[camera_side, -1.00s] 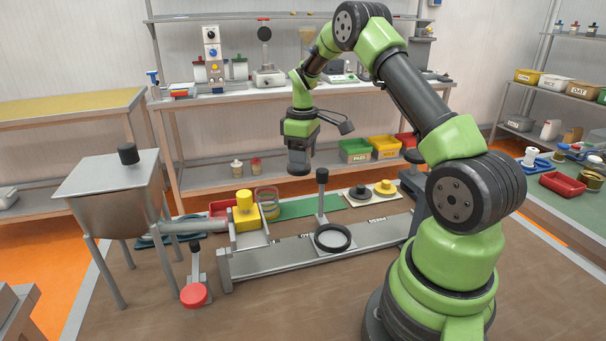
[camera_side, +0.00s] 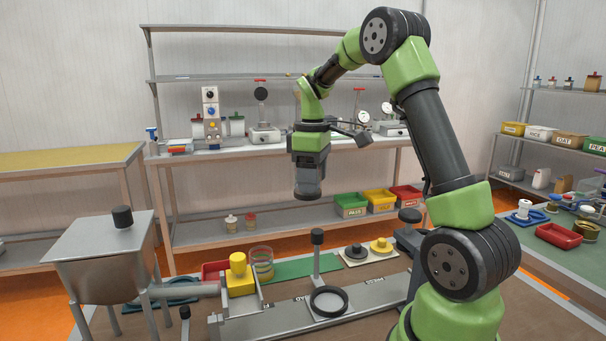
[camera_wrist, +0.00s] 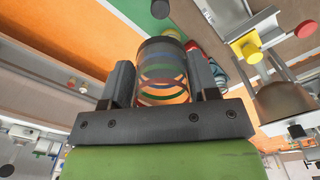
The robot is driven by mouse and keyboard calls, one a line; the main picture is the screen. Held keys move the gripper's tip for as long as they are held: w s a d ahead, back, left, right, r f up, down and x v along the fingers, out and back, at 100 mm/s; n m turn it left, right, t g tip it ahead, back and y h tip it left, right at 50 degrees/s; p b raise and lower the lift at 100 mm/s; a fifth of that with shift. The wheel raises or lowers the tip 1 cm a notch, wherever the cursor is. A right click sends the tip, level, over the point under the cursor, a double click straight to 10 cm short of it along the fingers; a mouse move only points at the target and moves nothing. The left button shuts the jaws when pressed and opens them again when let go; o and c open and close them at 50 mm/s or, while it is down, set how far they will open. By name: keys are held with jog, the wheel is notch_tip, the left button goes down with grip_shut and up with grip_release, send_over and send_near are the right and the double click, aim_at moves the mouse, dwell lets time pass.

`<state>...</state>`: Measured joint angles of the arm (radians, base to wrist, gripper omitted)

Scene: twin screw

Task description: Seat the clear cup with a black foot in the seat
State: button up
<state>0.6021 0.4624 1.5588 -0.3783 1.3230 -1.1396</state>
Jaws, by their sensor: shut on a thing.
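My gripper (camera_wrist: 162,80) is shut on a clear cup with a black foot (camera_wrist: 160,44), held between its two fingers. In the side view the cup (camera_side: 308,182) hangs upright below the wrist, foot down, high above the bench. Coloured bands show through its clear wall in the wrist view; I cannot tell whether they are in the cup or behind it. A black ring on a square grey plate, which looks like the seat (camera_side: 313,306), lies on the grey rail, below and apart from the cup.
A black-topped post (camera_side: 317,263) stands behind the ring. A yellow block (camera_side: 239,280), a clear container with coloured bands (camera_side: 262,263) and a grey hopper (camera_side: 100,260) stand to the left. Black and yellow round parts (camera_side: 381,246) lie on a pale board at the right.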

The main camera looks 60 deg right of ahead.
jog(key=s+a, duration=0.5)
jog(key=s, duration=0.3)
jog(key=shift+w+f, duration=0.15)
jog(key=shift+f, duration=4.3)
jog(key=shift+w+f, duration=0.1)
jog(key=shift+f, duration=4.35)
jog(key=shift+f, duration=0.35)
jog(key=shift+f, duration=0.35)
jog(key=shift+f, duration=0.5)
jog(key=o, duration=1.3)
